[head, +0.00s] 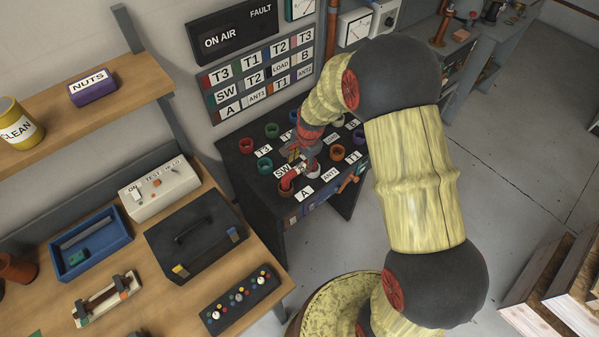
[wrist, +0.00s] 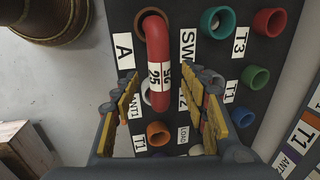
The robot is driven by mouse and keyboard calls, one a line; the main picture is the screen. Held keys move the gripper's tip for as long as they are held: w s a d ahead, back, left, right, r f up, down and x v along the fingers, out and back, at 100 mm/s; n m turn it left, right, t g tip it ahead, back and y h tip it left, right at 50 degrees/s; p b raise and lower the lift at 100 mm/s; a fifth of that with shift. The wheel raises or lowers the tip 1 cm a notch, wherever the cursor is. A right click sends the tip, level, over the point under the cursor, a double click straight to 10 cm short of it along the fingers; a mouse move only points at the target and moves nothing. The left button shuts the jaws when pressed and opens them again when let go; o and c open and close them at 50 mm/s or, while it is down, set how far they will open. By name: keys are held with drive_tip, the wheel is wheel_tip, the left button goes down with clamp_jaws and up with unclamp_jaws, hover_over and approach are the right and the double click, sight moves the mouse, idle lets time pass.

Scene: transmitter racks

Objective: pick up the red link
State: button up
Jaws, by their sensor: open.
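The red link (wrist: 157,45) is a U-shaped tube with a white band marked 25 in the wrist view. Its far end is at a brown socket (wrist: 140,17) between labels A and SW, and its near end is at a pale socket (wrist: 146,97). In the head view the link (head: 287,183) shows partly, beside my gripper (head: 305,168). My gripper (wrist: 166,92) is open in the wrist view, with one yellow-padded finger on each side of the link's near end. I see a gap on both sides. The height of the fingertips over the link is hard to tell.
The dark panel (head: 240,172) carries several coloured sockets, including teal (wrist: 218,22), red (wrist: 269,22) and green (wrist: 255,77) ones, close to my right finger. A wooden bench (head: 155,300) with a black case (head: 195,235) stands left of the panel. Open floor (head: 510,150) lies to the right.

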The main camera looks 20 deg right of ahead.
sight(300, 166)
drive_tip(key=f, duration=0.2)
drive_tip(key=w+f, duration=0.1)
drive_tip(key=f, duration=0.1)
drive_tip(key=shift+d+f, duration=0.1)
drive_tip(key=shift+f, duration=0.25)
drive_tip(key=shift+c, duration=0.4)
clamp_jaws()
